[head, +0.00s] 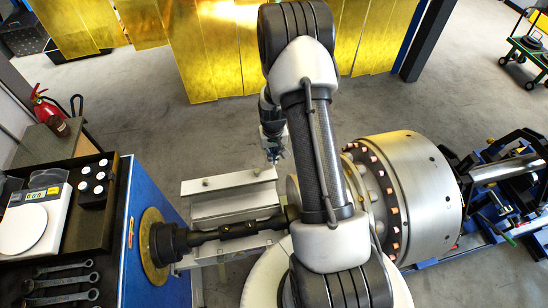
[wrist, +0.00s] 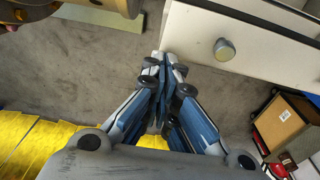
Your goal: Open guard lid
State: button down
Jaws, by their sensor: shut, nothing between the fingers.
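The guard lid appears to be the pale grey panel (head: 232,186) left of my arm in the head view, beside the dark drive shaft (head: 238,229). A small round knob (head: 206,182) sits near its far edge. In the wrist view, the pale panel (wrist: 268,48) fills the upper right, with the knob (wrist: 224,50) on its face. My gripper (head: 274,158) is shut and empty near the panel's right end. In the wrist view, its closed fingertips (wrist: 168,58) lie left of the knob, apart from it. I cannot tell how far the lid is open.
A large metal rotor drum (head: 410,190) stands right of my arm. A blue cabinet (head: 155,260) on the left carries a dark tray with a scale (head: 30,218) and wrenches. Yellow curtains (head: 215,60) hang behind. Grey floor lies open beyond the panel.

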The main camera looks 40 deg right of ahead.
jog(key=s+a+r+p, duration=0.1)
jog(key=s+r, duration=0.2)
jog(key=r, duration=0.6)
jog(key=shift+a+p, duration=0.15)
jog(key=shift+p, duration=0.2)
jog(key=shift+f, duration=0.1)
